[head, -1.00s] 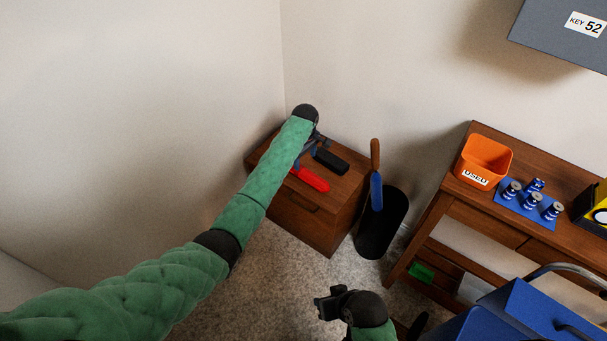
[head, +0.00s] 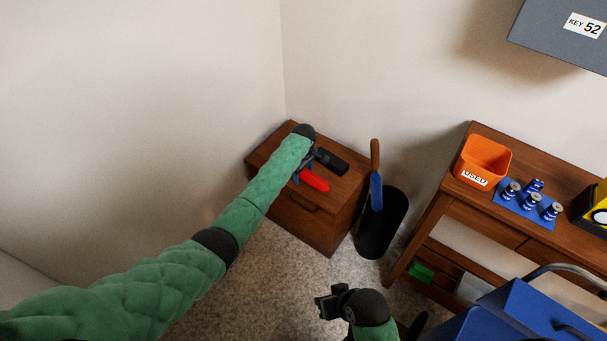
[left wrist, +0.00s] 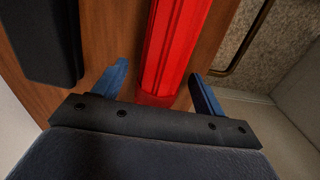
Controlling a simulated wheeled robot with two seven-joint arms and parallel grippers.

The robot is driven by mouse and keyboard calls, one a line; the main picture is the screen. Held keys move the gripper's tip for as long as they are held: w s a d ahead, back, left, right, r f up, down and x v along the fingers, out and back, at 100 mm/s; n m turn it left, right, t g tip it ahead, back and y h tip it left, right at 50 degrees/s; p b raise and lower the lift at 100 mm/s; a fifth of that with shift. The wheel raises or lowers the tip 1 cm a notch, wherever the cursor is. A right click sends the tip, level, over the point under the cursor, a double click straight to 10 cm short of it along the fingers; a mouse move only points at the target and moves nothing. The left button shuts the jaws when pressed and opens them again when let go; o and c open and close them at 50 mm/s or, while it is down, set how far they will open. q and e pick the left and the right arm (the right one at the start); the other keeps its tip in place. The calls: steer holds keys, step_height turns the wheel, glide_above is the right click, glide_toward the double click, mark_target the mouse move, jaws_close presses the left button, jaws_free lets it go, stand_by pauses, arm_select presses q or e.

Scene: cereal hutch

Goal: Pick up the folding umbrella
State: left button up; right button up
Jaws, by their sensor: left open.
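The folding umbrella appears to be the red, ridged, elongated object (head: 317,182) lying on top of the small wooden cabinet (head: 272,157). In the left wrist view the red umbrella (left wrist: 178,45) runs up from between the blue fingers of my left gripper (left wrist: 159,74). The fingers are open, one on each side of its near end, with gaps on both sides. In the head view my left gripper (head: 307,169) is over the cabinet top, partly hidden by its own wrist. My right gripper (head: 328,304) is low in front, away from the cabinet; its opening is unclear.
A black oblong object (head: 333,161) lies beside the umbrella, left of it in the wrist view (left wrist: 38,40). A black bin (head: 380,236) holding a blue, wooden-handled item (head: 376,185) stands right of the cabinet. A wooden table (head: 456,200) carries an orange bin (head: 484,160) and several cans.

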arm_select(q)
steer(key=c, duration=1.3)
steer(key=shift+o, duration=0.2)
steer(key=shift+r, duration=0.1)
